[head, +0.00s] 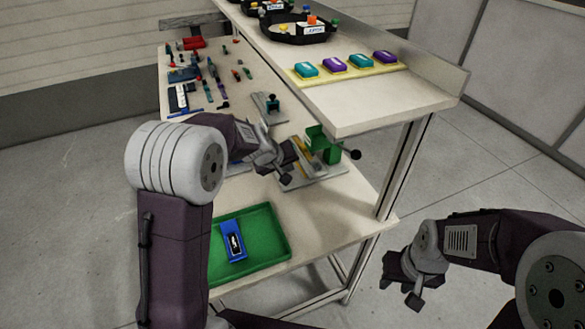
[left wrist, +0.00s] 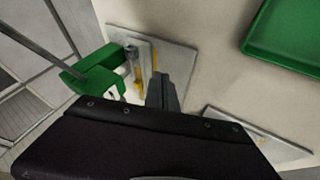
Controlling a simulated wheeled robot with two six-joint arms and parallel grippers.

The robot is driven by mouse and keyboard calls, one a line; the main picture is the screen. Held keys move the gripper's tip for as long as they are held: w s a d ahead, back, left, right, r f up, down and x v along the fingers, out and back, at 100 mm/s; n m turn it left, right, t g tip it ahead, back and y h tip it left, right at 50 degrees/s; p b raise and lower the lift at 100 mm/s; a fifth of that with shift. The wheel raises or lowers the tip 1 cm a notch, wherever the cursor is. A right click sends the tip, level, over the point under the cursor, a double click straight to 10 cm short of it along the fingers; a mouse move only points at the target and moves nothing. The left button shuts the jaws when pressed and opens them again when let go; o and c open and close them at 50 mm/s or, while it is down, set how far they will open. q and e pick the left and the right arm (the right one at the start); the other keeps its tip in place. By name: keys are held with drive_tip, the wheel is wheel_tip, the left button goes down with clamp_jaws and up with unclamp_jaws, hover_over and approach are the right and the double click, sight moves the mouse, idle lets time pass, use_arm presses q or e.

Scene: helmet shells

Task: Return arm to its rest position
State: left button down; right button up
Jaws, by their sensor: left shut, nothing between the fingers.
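My left arm comes in from the left in the head view, and its gripper (head: 284,172) is over the lower bench top, close to a green and yellow fixture (head: 322,146) on a grey plate. In the left wrist view the shut fingers (left wrist: 162,92) point toward that fixture's plate (left wrist: 178,62), with nothing between them. Whether they touch the fixture I cannot tell. My right gripper (head: 402,280) hangs off the bench at the lower right, over the floor.
A green tray (head: 275,222) holding a blue item (head: 232,241) lies at the bench's front. A raised shelf (head: 345,116) carries several teal and purple boxes and black trays. Small tools and parts lie at the far left of the bench. The floor at right is clear.

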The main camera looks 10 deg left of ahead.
use_arm(q)
drive_tip(key=shift+v, duration=0.95)
